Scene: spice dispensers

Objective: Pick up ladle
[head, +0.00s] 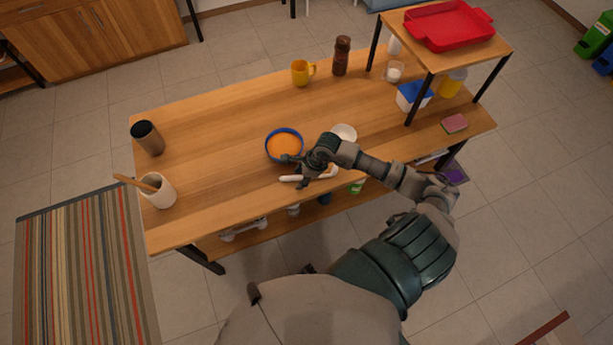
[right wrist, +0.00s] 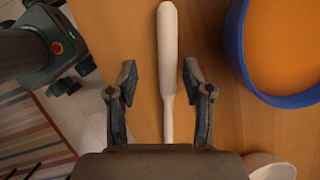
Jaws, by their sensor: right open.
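The white ladle lies on the wooden table near its front edge, its handle showing in the head view (head: 289,178). In the right wrist view the ladle's handle (right wrist: 167,60) runs upright in the picture between the two fingers, with a gap on each side. My right gripper (head: 296,172) is open above the handle, and its spread fingers also show in the right wrist view (right wrist: 158,82). The palm hides the lower part of the ladle in the wrist view. My left gripper is in neither view.
A blue-rimmed orange dish (head: 284,144) stands just behind the gripper. A white bowl (head: 345,132) is close on the right. A tumbler (head: 147,138) and a utensil crock (head: 159,191) stand at the left end. The table's left middle is clear.

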